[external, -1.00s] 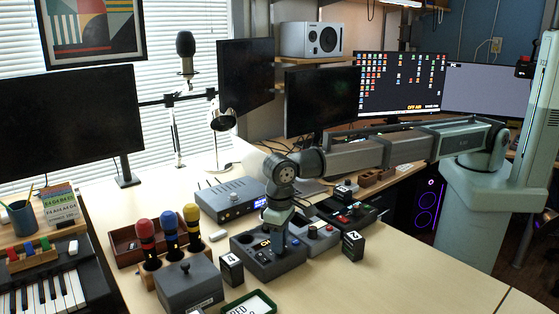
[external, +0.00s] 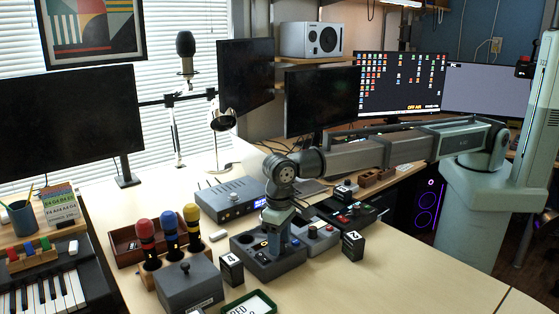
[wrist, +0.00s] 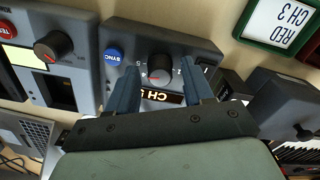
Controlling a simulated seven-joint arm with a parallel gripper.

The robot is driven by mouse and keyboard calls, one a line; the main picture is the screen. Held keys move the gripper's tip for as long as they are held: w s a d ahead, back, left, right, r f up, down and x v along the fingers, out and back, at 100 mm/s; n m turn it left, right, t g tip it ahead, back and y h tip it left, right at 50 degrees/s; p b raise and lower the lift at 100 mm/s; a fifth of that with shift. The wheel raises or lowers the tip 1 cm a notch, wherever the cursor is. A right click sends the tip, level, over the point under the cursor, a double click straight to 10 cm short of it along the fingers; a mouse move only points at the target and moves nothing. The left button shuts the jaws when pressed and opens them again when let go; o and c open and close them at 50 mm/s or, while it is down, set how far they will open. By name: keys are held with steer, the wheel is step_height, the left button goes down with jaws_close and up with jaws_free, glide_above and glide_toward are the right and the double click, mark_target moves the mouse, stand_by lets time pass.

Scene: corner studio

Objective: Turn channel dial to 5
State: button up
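The channel dial (wrist: 160,69) is a black round knob with a red mark and numbers around it, on a dark grey box (wrist: 212,48). The red mark points toward the left in the wrist view. A lit display (wrist: 160,97) below it reads "CH" with a digit I cannot read clearly. My gripper (wrist: 160,72) has one blue-grey finger on each side of the dial, with visible gaps, so it is open around it. In the external view my gripper (external: 275,245) points down over the box (external: 262,265) and hides the dial.
A blue SYNC button (wrist: 113,56) sits beside the dial. A second box with a red-marked knob (wrist: 53,46) stands close by. Black number blocks 4 (external: 231,268) and 2 (external: 352,245) flank the box. A green-framed sign (external: 250,303) lies in front.

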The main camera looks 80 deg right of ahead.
step_height(320, 180, up, 14)
stand_by(0.8)
steer(key=shift+f, duration=0.1)
stand_by(0.3)
